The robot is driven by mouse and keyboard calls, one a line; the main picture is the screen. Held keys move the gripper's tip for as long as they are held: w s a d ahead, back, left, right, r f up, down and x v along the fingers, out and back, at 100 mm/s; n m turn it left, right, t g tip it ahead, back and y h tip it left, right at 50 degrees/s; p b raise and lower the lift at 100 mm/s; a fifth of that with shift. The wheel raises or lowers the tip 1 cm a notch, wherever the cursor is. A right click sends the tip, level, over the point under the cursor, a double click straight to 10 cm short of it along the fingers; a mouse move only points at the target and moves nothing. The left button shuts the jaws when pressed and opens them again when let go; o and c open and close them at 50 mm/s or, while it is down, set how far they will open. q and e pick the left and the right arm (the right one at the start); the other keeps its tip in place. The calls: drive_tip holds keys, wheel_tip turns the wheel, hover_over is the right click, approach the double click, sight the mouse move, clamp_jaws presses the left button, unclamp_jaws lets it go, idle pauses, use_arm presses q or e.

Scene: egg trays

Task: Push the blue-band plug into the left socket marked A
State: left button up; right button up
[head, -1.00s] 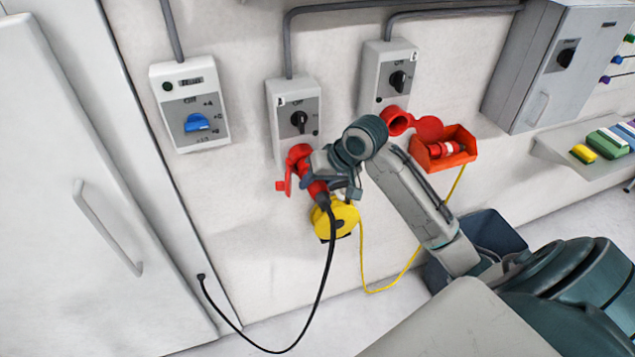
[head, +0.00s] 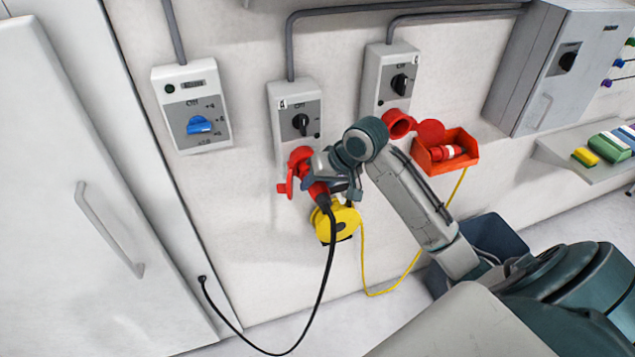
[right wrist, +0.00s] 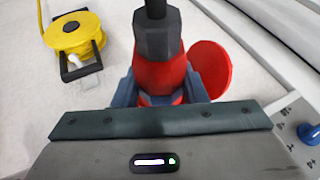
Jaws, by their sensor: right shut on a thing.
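A red plug (head: 319,190) with a dark grey back end and a black cable (head: 329,270) is at the mouth of the red left socket (head: 300,155). The socket sits below the left switch box (head: 295,100), whose small label is too small to read. My right gripper (head: 322,172) is shut on the plug. In the right wrist view the plug (right wrist: 160,72) lies between the fingers, with the round red socket lid (right wrist: 210,68) open behind it. No blue band shows, and I cannot tell how deep the plug sits. My left gripper is out of view.
A second switch box (head: 388,75) with an open red socket (head: 397,123) is to the right. An orange holder (head: 432,163) with another red plug (head: 445,150) is beside it. A yellow cable reel (head: 343,222) hangs just below my right gripper. A white cabinet (head: 70,200) stands left.

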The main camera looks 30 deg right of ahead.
drive_tip(key=shift+w+d+r, duration=0.15)
drive_tip(key=shift+w+d, duration=0.05)
drive_tip(key=shift+w, duration=0.7)
idle(0.4)
drive_tip(key=o, duration=0.5)
drive_tip(key=o, duration=0.8)
drive_tip(key=shift+w, duration=0.1)
drive_tip(key=shift+b+v, duration=1.75)
drive_tip(key=shift+v, duration=3.55)
